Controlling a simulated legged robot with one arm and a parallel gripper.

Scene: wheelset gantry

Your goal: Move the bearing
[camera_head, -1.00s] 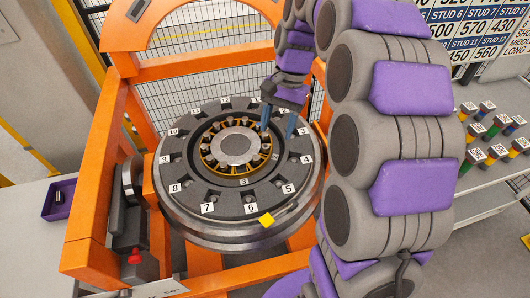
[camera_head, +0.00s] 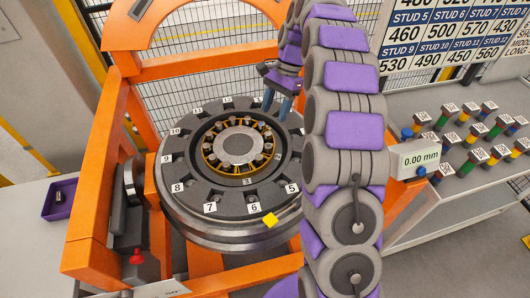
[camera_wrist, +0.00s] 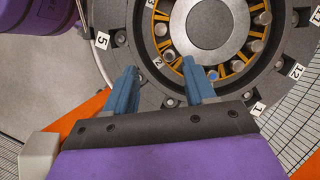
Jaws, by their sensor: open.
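The bearing (camera_head: 212,157) is a ring of rollers in a yellow-orange cage. It sits in the middle of the dark round wheel hub (camera_head: 190,196), around a grey centre disc. The wrist view shows part of the bearing (camera_wrist: 250,40). My gripper (camera_head: 277,108) is above the hub's far right side, with two blue fingers apart and nothing between them. In the wrist view my gripper (camera_wrist: 160,68) reaches over the bearing's edge near label 2. One fingertip overlaps the cage in the picture. Whether it touches is unclear. My arm hides the hub's right side.
An orange gantry frame (camera_head: 93,190) surrounds the hub. A gauge reading 0.00 mm (camera_head: 418,160) and a table of colour-banded studs (camera_head: 465,173) are at right. A purple tray (camera_head: 60,199) is at left.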

